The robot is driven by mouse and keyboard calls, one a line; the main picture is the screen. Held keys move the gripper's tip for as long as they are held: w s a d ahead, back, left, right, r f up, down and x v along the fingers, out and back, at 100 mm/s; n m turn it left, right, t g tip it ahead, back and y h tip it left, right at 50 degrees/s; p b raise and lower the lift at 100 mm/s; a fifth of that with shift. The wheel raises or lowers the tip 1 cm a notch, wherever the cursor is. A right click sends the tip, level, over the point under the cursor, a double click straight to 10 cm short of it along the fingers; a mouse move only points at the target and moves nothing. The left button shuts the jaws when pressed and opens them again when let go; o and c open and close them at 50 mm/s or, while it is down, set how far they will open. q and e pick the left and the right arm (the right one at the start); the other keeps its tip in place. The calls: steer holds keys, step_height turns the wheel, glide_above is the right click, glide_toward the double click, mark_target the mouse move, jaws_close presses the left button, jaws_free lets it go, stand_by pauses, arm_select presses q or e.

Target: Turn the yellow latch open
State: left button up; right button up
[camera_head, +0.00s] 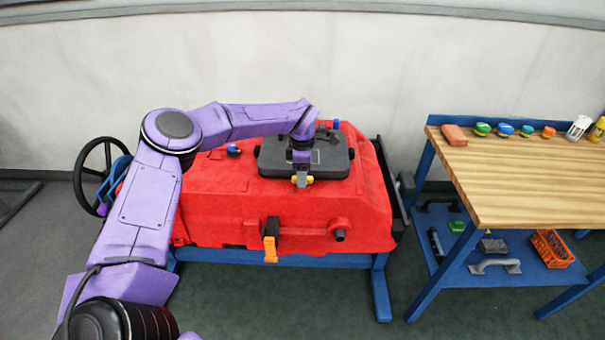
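The yellow latch (310,180) is at the front edge of the black lid (335,165) on top of the red tank (225,205). Only small yellow parts show on either side of my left gripper (301,182). My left arm reaches over the tank from the left, and the gripper points down right at the latch, covering its middle. The fingers are small and overlap the latch, so I cannot tell whether they are open or shut on it. My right gripper is not in view.
An orange handle (270,248) hangs on the tank's front, left of a dark outlet (339,235). Blue knobs (233,149) stand on top. A black handwheel (99,177) is at the left. A wooden workbench (520,180) with several small items stands at the right.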

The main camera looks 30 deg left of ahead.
arm_select(q)
step_height(320, 180, up, 10)
steer(key=b, duration=0.1)
steer(key=shift+r+b, duration=0.25)
steer(key=shift+b, duration=0.1)
